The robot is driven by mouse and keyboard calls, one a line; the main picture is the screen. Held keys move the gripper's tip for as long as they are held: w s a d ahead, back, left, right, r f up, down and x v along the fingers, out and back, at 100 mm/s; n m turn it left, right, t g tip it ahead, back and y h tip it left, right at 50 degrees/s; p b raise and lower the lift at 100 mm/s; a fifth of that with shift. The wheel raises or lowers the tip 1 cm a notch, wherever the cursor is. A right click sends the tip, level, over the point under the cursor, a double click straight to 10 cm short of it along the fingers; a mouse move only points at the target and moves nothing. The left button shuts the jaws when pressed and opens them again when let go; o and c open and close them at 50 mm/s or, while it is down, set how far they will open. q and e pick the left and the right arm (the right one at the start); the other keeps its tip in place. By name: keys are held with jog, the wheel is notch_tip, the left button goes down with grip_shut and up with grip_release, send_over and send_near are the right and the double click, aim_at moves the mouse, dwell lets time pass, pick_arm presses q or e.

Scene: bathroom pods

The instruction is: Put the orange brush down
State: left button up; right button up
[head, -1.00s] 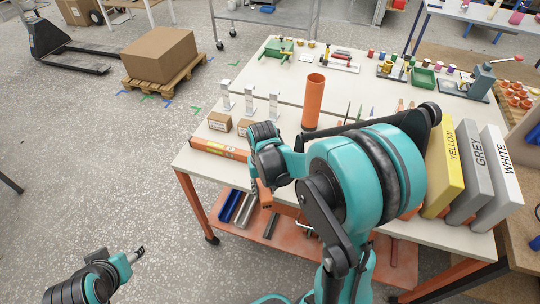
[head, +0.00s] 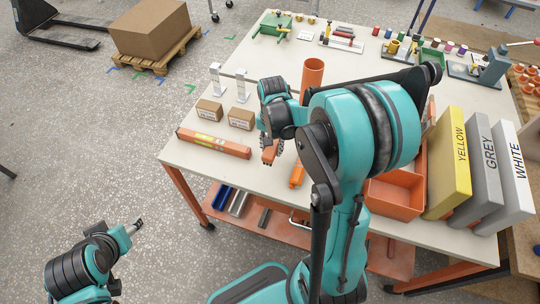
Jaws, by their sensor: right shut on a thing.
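My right gripper (head: 272,142) is over the front part of the white table, shut on a small orange thing, which I take to be the orange brush (head: 270,154). Only part of the brush shows below the fingers; the rest is hidden by the gripper and wrist. I cannot tell whether it touches the tabletop (head: 190,165). My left gripper (head: 138,225) is low at the left, over the floor and away from the table; its fingers are too small to read.
Near the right gripper lie an orange-red long box (head: 213,143), two small cartons (head: 240,118) and another orange item (head: 297,174). An orange tube (head: 312,73) stands behind. An orange bin (head: 396,192) and the yellow binder (head: 450,165) are at right. The front-left tabletop is clear.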

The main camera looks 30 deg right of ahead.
aim_at(270, 153)
jog(key=shift+w+a+f, duration=0.2)
jog(key=shift+w+f, duration=0.15)
jog(key=shift+w, duration=0.05)
jog(key=shift+f+b, duration=0.8)
jog(key=shift+f, duration=1.05)
jog(key=shift+f, duration=0.1)
jog(key=shift+f, duration=0.15)
jog(key=o, duration=1)
jog(key=shift+r, duration=0.2)
